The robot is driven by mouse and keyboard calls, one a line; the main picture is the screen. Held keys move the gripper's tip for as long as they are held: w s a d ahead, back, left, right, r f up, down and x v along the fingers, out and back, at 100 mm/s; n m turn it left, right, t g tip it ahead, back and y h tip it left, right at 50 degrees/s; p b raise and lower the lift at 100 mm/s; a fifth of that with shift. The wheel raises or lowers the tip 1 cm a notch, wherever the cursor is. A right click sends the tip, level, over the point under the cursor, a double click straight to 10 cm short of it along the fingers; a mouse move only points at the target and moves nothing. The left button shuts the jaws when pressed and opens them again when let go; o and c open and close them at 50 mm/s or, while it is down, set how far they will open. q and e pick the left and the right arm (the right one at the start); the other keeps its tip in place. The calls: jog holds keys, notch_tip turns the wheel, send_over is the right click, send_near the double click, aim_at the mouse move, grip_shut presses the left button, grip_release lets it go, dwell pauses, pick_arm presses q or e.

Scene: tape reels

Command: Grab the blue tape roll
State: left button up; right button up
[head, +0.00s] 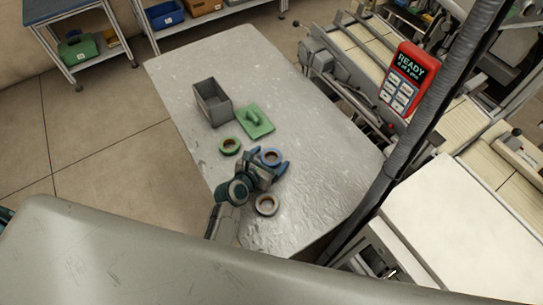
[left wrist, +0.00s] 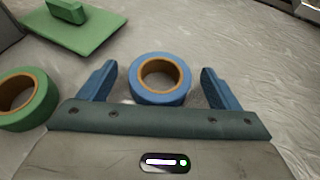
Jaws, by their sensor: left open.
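The blue tape roll (head: 270,155) lies flat on the table, with a tan inner core. In the left wrist view the blue tape roll (left wrist: 160,92) lies between the two blue fingers. My left gripper (head: 272,164) is open, with a finger on either side of the roll and a gap to each. In the left wrist view, my left gripper (left wrist: 158,80) shows its fingers pointing away past the roll's sides. I cannot tell whether the fingers touch the table. My right gripper is not in view.
A green tape roll (head: 230,146) lies to the left and a white or grey roll (head: 266,205) lies nearer. A green block with a handle (head: 254,121) and a grey open bin (head: 212,103) stand farther back. The grey table (head: 330,150) is clear to the right.

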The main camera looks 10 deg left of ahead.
pick_arm(q)
jog(key=shift+c, duration=1.2)
jog(key=c, duration=0.7)
jog(key=shift+c, duration=0.7)
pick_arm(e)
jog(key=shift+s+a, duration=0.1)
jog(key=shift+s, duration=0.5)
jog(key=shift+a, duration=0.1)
